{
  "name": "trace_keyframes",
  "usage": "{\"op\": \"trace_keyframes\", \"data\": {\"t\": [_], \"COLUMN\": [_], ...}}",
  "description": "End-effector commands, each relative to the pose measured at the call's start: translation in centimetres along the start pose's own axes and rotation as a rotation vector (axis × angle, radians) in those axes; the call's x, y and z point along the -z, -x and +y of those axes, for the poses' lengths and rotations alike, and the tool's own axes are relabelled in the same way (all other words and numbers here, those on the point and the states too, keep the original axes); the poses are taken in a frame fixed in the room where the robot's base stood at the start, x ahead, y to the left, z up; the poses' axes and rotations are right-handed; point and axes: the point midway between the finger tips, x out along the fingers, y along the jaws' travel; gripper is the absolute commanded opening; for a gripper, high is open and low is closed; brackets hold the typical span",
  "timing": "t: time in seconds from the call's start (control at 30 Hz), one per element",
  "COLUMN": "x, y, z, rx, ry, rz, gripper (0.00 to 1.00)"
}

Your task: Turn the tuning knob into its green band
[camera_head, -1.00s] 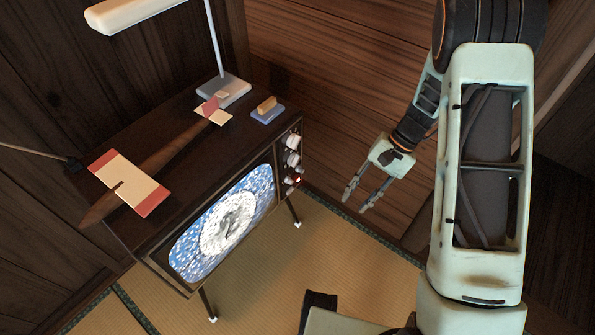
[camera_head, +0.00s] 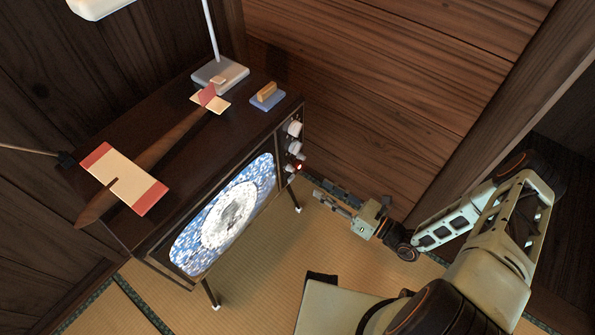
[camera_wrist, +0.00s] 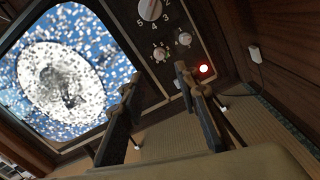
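An old dark-wood television (camera_head: 140,245) stands on legs, its screen showing speckled static around a pale disc. Its control panel at the right of the screen carries a large pale upper knob (camera_head: 294,128), a second knob (camera_head: 294,147) and a lower one (camera_head: 290,168). In the wrist view, a large numbered knob (camera_wrist: 150,9) is cut by the top edge, with small knobs (camera_wrist: 160,53) (camera_wrist: 185,40) below it. I cannot tell which is the tuning knob, and I see no green band. My gripper (camera_head: 310,186) is open and empty, fingers pointing at the lower panel; its fingers flank the panel's lower part in the wrist view (camera_wrist: 157,80).
On the television top lie a wooden model plane (camera_head: 160,150), a blue block with a wooden piece (camera_head: 268,100) and a white lamp base (camera_head: 220,74). A wooden wall (camera_head: 380,80) rises behind; tatami shows below.

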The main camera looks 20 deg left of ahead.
Motion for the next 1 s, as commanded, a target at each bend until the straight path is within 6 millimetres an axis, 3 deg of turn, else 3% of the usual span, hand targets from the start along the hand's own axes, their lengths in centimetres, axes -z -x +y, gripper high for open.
{"op": "trace_keyframes", "data": {"t": [0.5, 0.7, 1.0], "x": [0.2, 0.1, 0.1], "y": [-8.7, -10.2, -10.4], "z": [0.1, 0.1, 0.1], "rx": [-0.005, -0.003, -0.003], "ry": [0.002, 0.002, 0.002], "rz": [0.002, 0.003, 0.003], "gripper": [0.29, 0.29, 0.29]}}
